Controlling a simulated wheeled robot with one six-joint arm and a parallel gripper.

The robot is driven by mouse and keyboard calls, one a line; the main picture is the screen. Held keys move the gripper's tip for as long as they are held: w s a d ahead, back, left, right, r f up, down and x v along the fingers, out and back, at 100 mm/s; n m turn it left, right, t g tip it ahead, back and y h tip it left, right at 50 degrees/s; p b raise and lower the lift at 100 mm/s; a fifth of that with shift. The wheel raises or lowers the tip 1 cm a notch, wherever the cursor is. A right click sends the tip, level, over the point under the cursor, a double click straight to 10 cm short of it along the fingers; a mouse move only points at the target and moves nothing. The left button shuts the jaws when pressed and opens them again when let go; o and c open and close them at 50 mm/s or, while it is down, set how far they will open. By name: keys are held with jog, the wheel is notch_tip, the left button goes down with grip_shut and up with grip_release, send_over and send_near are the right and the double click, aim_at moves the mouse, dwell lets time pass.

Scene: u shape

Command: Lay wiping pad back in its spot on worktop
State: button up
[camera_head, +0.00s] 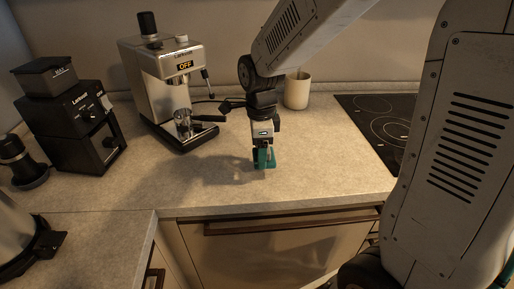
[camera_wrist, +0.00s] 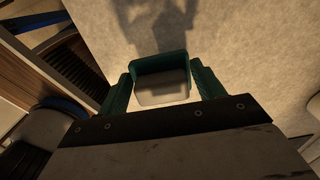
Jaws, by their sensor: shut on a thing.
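My gripper (camera_head: 264,160) has teal fingers and points down over the front part of the worktop (camera_head: 205,180), right of the coffee machine. In the wrist view my gripper (camera_wrist: 160,88) is shut on the wiping pad (camera_wrist: 162,92), a small block with a pale grey face and a teal edge, which sits between the two fingers. In the head view the pad is hard to tell apart from the teal fingers. The pad is low over the worktop; I cannot tell whether it touches. No marked spot for the pad is clear in either view.
A beige cup (camera_head: 297,92) stands behind my gripper. The hob (camera_head: 385,120) is at right. Worktop around the gripper is clear; its front edge is close.

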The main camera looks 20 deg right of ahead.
jog(key=shift+w+f, duration=0.15)
jog(key=shift+w, duration=0.45)
jog(key=shift+f, duration=1.65)
jog(key=o, duration=0.9)
jog(key=shift+f, duration=0.15)
jog(key=shift+o, duration=0.2)
